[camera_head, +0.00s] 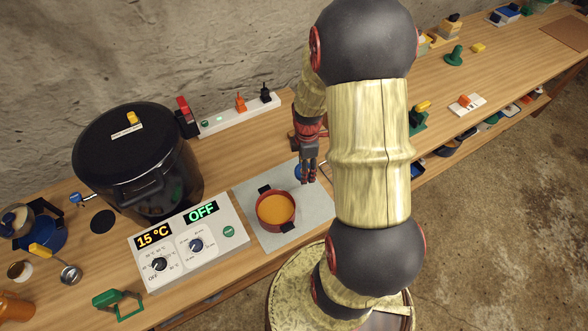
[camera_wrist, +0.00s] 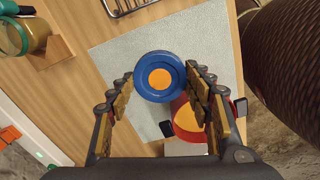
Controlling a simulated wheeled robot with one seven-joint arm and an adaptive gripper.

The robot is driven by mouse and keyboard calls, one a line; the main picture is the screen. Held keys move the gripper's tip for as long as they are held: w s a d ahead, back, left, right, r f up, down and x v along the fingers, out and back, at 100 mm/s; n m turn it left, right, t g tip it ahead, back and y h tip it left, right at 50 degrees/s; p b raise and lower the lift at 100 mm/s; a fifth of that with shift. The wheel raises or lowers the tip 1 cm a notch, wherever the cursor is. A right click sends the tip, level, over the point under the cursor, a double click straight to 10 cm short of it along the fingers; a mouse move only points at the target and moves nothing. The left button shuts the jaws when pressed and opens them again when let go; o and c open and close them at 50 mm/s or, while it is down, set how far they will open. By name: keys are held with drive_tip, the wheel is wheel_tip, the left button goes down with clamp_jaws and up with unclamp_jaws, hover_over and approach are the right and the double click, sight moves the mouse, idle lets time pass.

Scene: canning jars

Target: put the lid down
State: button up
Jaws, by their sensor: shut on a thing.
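A round blue lid (camera_wrist: 141,77) with an orange centre is between my fingertips in the wrist view. My gripper (camera_wrist: 160,77) is shut on it from both sides. In the head view my gripper (camera_head: 309,175) points down near the grey mat's upper right corner, and a small blue part of the lid (camera_head: 299,172) shows beside the fingers. My arm hides the rest there. The grey mat (camera_head: 250,190) lies under the lid in the wrist view; I cannot tell how high the lid is above it.
A red pot (camera_head: 292,203) with orange contents stands on the mat, close to the lid. A large black canner (camera_head: 140,165) and a control panel (camera_head: 192,243) stand left. A power strip (camera_head: 240,113) lies behind. In the wrist view, a wire rack (camera_wrist: 125,8) lies beyond the mat.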

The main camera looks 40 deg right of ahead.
drive_tip(key=w+d+f, duration=0.1)
drive_tip(key=w+f, duration=0.1)
drive_tip(key=w+d+f+b, duration=0.1)
drive_tip(key=w+f, duration=0.1)
drive_tip(key=w, duration=0.1)
drive_tip(key=w+d+f, duration=0.1)
drive_tip(key=w+f, duration=0.1)
drive_tip(key=f, duration=0.1)
drive_tip(key=shift+w+f, duration=0.1)
drive_tip(key=shift+w, duration=0.1)
drive_tip(key=shift+w+f+b, duration=0.1)
drive_tip(key=shift+f+b, duration=0.55)
drive_tip(key=shift+f, duration=0.95)
drive_tip(key=shift+f, duration=0.1)
drive_tip(key=o, duration=1.3)
